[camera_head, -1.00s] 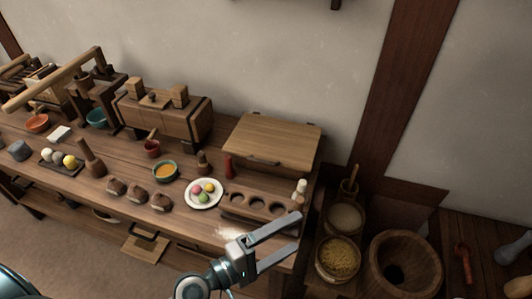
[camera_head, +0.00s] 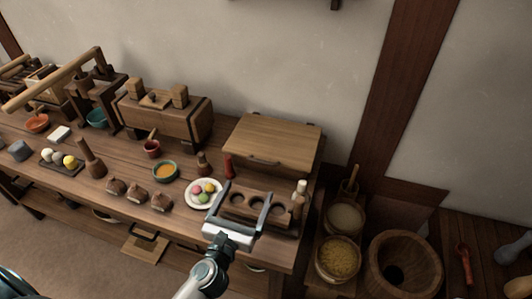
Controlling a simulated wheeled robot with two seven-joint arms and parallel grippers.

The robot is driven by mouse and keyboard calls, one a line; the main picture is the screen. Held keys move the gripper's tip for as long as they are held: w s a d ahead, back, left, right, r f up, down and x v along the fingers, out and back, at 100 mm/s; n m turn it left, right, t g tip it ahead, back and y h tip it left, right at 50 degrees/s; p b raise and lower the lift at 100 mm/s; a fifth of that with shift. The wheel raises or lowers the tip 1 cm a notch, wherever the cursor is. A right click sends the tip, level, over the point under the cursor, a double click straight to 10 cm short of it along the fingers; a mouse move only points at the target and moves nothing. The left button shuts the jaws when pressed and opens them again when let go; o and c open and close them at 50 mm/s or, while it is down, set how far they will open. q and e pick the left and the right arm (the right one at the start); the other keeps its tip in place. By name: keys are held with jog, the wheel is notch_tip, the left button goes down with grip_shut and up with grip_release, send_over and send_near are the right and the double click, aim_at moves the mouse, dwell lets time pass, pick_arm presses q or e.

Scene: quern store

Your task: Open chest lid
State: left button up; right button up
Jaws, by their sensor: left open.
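The wooden chest (camera_head: 268,141) stands at the back right end of the table, against the wall. Its flat, light-brown lid is shut, with a dark handle (camera_head: 264,161) low on the front side. My left gripper (camera_head: 246,192) is open, its two fingers spread and pointing toward the chest. It is in front of the chest, over the wooden holder with round holes, and apart from the handle. Nothing shows between its fingers except the holder behind them. My right gripper is not in view.
The holder (camera_head: 284,213), a plate of coloured balls (camera_head: 214,201), a red bottle (camera_head: 228,167) and a pale-topped bottle (camera_head: 299,196) stand before the chest. Buckets of grain (camera_head: 338,262) stand right of the table (camera_head: 120,193). A wooden box (camera_head: 165,122) is left of the chest.

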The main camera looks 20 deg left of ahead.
pick_arm(q)
jog(key=shift+w, duration=0.15)
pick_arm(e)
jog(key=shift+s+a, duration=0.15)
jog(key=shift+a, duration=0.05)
pick_arm(q)
jog(key=shift+w+r, duration=0.1)
jog(key=shift+w, duration=0.45)
jog(key=p, duration=0.2)
send_near(266, 157)
jog(key=shift+w+r, duration=0.95)
jog(key=shift+r, duration=0.15)
jog(key=w, duration=0.7)
jog(key=shift+w+d+f, duration=0.1)
jog(key=shift+w+d, duration=0.1)
jog(key=shift+w, duration=0.2)
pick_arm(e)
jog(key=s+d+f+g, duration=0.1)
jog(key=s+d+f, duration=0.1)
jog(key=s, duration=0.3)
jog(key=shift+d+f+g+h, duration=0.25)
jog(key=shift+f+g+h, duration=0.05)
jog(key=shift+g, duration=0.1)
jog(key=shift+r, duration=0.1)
